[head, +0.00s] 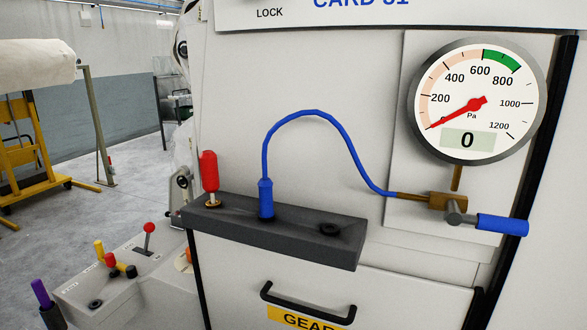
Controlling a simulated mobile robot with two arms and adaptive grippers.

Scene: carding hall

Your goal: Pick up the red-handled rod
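The red-handled rod (209,171) stands upright at the left end of a dark grey holder block (290,236) fixed to the machine's front. Its red grip is on top, and a short pale metal length shows below it, entering the block; the rest is hidden. A blue-handled probe (266,198) with a blue hose (345,146) stands in the block's middle. A hole (329,229) at the block's right end is empty. Neither of my grippers is in view.
A round gauge (477,101) reads 0. Below it is a valve with a blue handle (502,224). A black drawer handle (307,304) lies under the block. A control box (125,275) with red and yellow levers stands lower left. Open floor lies farther left.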

